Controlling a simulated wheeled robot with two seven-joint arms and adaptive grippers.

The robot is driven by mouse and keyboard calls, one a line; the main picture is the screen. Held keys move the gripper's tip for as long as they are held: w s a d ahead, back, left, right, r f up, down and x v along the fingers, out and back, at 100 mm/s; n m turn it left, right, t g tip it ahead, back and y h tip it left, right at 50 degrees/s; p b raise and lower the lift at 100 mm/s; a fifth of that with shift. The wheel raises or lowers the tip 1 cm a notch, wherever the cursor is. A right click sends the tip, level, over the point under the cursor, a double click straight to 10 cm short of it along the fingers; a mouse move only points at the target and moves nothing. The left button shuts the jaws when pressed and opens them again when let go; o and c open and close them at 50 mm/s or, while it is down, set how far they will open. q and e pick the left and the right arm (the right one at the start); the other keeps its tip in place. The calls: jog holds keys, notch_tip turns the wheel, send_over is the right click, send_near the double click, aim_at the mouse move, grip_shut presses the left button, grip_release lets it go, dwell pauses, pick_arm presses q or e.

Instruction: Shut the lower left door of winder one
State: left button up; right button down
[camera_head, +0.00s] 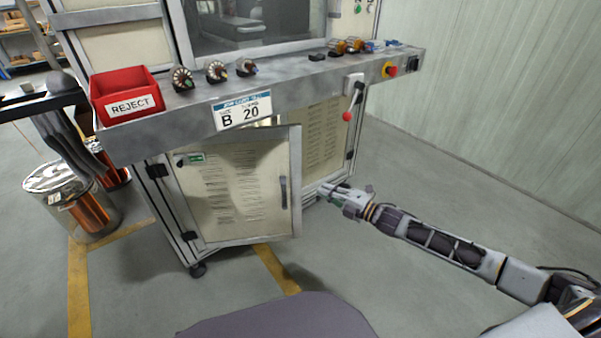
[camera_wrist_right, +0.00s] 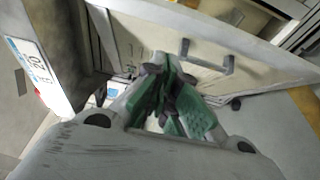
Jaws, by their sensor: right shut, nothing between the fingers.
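The lower left door (camera_head: 240,190) of the winder is a cream vented panel in a grey frame, with dark hinges at its left. It stands partly open, its free edge swung out from the cabinet. Its dark handle (camera_head: 284,192) is near that right edge, and shows in the right wrist view (camera_wrist_right: 228,65). My right gripper (camera_head: 328,190) is just right of the free edge, at about handle height. Its green-padded fingers (camera_wrist_right: 168,92) are shut and empty. Whether they touch the door I cannot tell. My left gripper is not in view.
Above the door, a grey ledge (camera_head: 300,92) holds a red REJECT bin (camera_head: 125,92) and several small wound parts. The lower right door (camera_head: 322,135) stands behind. A copper-wound drum (camera_head: 75,200) is on the floor at left. The floor at right is clear.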

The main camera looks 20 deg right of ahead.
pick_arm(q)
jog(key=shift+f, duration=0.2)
pick_arm(e)
jog(key=shift+w+a, duration=0.2)
jog(key=shift+w, duration=0.05)
jog(key=b, duration=0.4)
send_near(288, 166)
jog(key=shift+a+x, duration=0.25)
jog(key=shift+x, duration=1.65)
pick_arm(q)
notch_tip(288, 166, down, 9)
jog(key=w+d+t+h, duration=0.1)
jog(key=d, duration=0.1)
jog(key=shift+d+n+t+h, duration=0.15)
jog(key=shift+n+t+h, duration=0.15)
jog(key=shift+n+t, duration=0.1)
pick_arm(e)
jog(key=shift+w+d, duration=0.1)
jog(key=shift+w, duration=0.15)
